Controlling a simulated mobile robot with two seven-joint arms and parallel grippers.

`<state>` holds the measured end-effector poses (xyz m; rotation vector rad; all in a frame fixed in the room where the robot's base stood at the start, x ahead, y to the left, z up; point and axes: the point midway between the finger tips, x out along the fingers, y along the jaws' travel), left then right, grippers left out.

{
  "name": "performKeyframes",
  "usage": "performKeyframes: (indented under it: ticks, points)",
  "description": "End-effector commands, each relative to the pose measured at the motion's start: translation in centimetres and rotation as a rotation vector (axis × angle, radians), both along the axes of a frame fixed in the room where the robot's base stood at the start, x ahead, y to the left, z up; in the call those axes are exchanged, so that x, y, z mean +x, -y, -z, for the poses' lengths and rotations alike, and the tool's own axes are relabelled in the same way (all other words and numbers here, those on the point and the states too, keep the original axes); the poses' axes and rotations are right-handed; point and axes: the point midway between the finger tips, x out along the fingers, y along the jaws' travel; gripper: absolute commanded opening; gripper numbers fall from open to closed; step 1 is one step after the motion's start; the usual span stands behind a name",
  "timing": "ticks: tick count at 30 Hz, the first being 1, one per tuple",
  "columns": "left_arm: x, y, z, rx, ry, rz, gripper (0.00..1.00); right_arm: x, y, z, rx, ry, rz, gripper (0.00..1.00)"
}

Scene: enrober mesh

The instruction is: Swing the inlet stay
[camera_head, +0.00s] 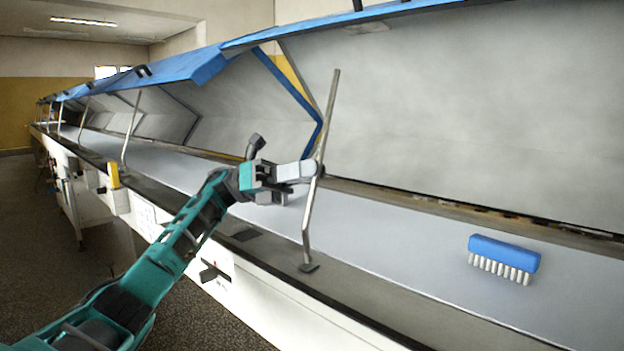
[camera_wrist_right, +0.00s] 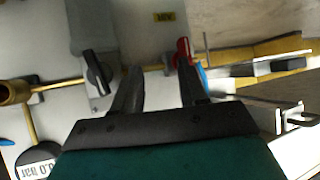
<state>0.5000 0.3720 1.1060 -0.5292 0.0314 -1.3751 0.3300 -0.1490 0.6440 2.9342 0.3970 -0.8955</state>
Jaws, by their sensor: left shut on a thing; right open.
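The inlet stay (camera_head: 310,215) is a thin grey metal bar, standing from a small dark foot on the front rail, bent partway up and leaning slightly right. My left gripper (camera_head: 312,170) is shut on the stay around its middle. The stay's top end shows in front of the pale inside of the raised hood (camera_head: 450,90); I cannot tell whether it touches the hood. My right gripper (camera_wrist_right: 160,85) is open and empty in the right wrist view, and does not show in the head view.
A blue brush (camera_head: 504,256) with white bristles lies on the pale belt (camera_head: 420,240) at right. More stays (camera_head: 131,128) prop hoods further left. The right wrist view shows a panel with a black handle (camera_wrist_right: 97,72), a red-handled part (camera_wrist_right: 184,50), a brass pipe (camera_wrist_right: 60,83) and a gauge (camera_wrist_right: 38,160).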

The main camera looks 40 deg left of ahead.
Motion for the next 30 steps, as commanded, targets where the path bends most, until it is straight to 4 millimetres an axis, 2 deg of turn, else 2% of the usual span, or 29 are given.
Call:
performKeyframes:
  ticks: [14,15,22,30]
  points:
    - [0.04,-0.26,0.09,-0.016,-0.004,-0.001,0.0,-0.02,-0.05,0.16,0.004,-0.001,0.004,0.43]
    - [0.05,-0.26,0.08,-0.017,-0.004,-0.001,0.16,-0.02,-0.05,0.16,0.004,-0.001,0.004,0.43]
    - [0.04,-0.22,0.09,-0.014,-0.003,-0.001,0.38,-0.04,-0.05,0.18,0.004,-0.001,0.004,0.43]
    - [0.01,-0.31,0.1,-0.013,-0.002,0.0,0.38,-0.04,-0.05,0.18,0.004,-0.001,0.004,0.43]
